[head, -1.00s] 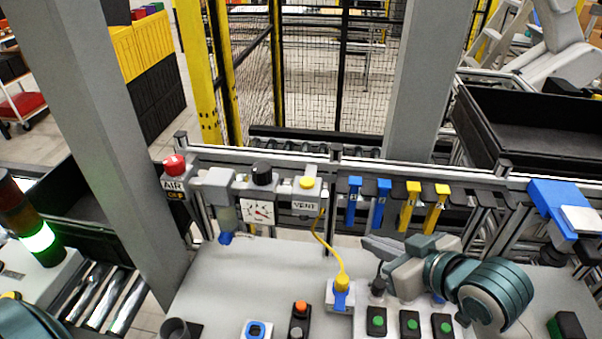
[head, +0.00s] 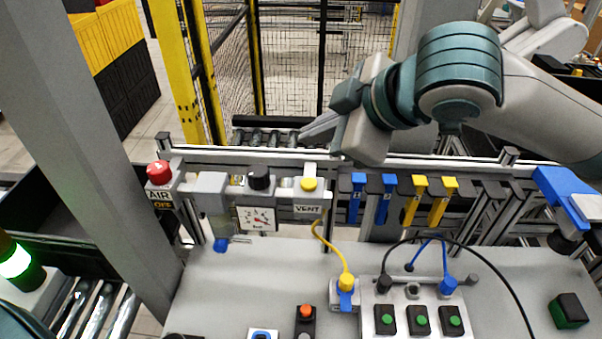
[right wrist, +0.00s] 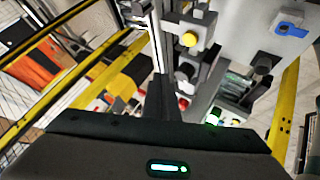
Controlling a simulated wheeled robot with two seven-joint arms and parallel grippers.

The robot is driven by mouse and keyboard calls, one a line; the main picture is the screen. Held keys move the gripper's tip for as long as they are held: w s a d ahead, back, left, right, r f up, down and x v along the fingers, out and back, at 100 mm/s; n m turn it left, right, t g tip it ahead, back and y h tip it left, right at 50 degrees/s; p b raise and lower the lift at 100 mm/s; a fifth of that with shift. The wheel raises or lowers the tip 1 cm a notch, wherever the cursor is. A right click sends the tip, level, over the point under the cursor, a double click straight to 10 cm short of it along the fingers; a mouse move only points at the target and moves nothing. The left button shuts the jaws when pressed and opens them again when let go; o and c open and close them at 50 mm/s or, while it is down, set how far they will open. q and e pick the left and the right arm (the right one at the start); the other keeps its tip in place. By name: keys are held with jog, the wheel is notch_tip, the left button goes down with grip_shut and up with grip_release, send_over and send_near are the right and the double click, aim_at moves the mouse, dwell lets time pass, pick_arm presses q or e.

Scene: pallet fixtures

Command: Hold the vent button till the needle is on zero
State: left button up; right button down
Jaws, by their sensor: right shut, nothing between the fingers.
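The yellow vent button (head: 309,184) sits on a grey valve above the VENT label (head: 307,209) on the rail, and also shows in the right wrist view (right wrist: 188,39). Left of it is the white pressure gauge (head: 257,218) with a red needle; its exact reading is too small to tell. My right gripper (head: 304,135) is shut and empty, above the rail and the button in the head view, apart from the button. Its fingers (right wrist: 163,95) point toward the valve row in the right wrist view. My left gripper is out of view.
A black knob (head: 259,178) and a red AIR button (head: 159,172) with an OFF label stand left of the vent valve. Blue and yellow clips (head: 419,200) hang to its right. A yellow hose (head: 328,245) runs down to the bench.

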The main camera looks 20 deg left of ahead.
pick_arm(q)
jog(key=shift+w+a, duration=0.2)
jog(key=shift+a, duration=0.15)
pick_arm(e)
jog(key=shift+w+r+h, duration=0.25)
jog(key=shift+r+h, duration=0.05)
jog(key=shift+r, duration=0.6)
jog(key=shift+f, duration=0.1)
jog(key=b, duration=0.6)
send_over(314, 186)
notch_tip(314, 186, down, 6)
jog(key=shift+f, duration=0.2)
pick_arm(q)
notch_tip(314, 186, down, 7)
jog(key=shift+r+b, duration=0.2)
jog(key=shift+b, duration=0.1)
pick_arm(e)
jog(key=shift+f, duration=1.1)
jog(key=shift+f, duration=0.1)
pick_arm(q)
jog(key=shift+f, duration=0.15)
pick_arm(e)
jog(key=shift+f, duration=0.3)
pick_arm(q)
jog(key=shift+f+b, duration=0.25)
jog(key=shift+b, duration=0.15)
pick_arm(e)
jog(key=shift+f, duration=0.55)
dwell(2.3)
